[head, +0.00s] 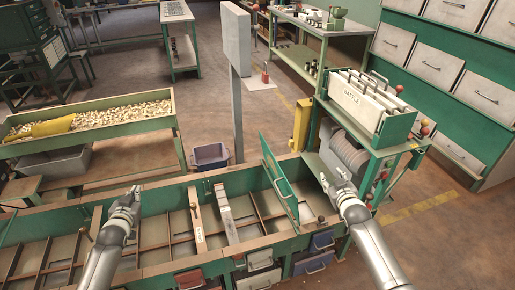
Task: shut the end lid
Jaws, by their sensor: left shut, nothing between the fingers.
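The end lid (280,180) is a green panel with a handle on its face. My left gripper (134,192) is shut and empty above the left part of the hoppers, well away from the lid. My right gripper (326,177) is to the right of the lid, apart from it in the picture, in front of the green machine. Its fingers are too small to tell whether they are open.
A green machine (340,152) with a grey drum and a rack of panels stands close on the right. A grey post (237,110) stands behind.

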